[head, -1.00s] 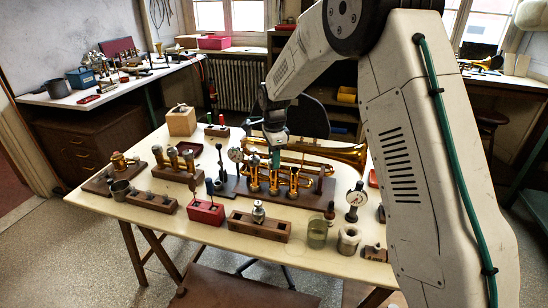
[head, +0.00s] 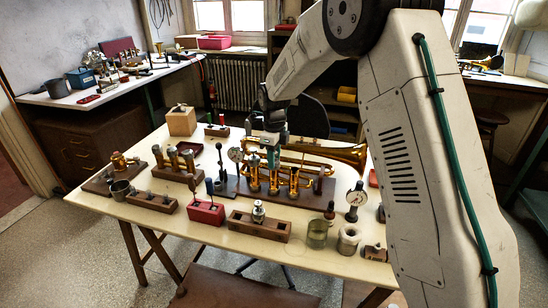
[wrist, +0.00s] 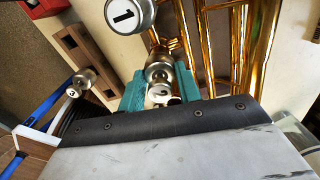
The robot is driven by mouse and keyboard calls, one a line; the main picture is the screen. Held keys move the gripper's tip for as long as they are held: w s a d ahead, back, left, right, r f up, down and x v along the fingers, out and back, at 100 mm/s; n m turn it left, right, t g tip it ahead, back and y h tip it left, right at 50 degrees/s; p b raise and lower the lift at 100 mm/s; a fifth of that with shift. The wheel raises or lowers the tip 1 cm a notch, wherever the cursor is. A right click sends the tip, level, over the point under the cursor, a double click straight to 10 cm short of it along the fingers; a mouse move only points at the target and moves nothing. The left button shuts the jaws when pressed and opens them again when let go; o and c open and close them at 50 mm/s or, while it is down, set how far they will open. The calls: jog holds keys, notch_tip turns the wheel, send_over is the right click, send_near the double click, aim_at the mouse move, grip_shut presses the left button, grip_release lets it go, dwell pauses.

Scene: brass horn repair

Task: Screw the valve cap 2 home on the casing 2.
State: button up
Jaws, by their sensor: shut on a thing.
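My gripper (head: 272,158) is over the brass horn (head: 325,152) on the work table, at the row of upright valve casings. In the wrist view, its teal fingers (wrist: 160,88) are shut on a small silver valve cap (wrist: 160,72), which I take as valve cap 2; its number is not readable. The middle casing (head: 273,181), casing 2, stands below the gripper. Whether the cap touches it or its thread is hidden by the fingers.
A cap marked 3 (wrist: 76,90) sits in the wooden rack (head: 240,218), in front of the horn. Jars (head: 317,233) crowd the front right. A narrow strip along the front edge is clear.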

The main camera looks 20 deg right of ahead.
jog(key=m, duration=0.5)
jog(key=o, duration=1.2)
jog(key=shift+c, duration=0.2)
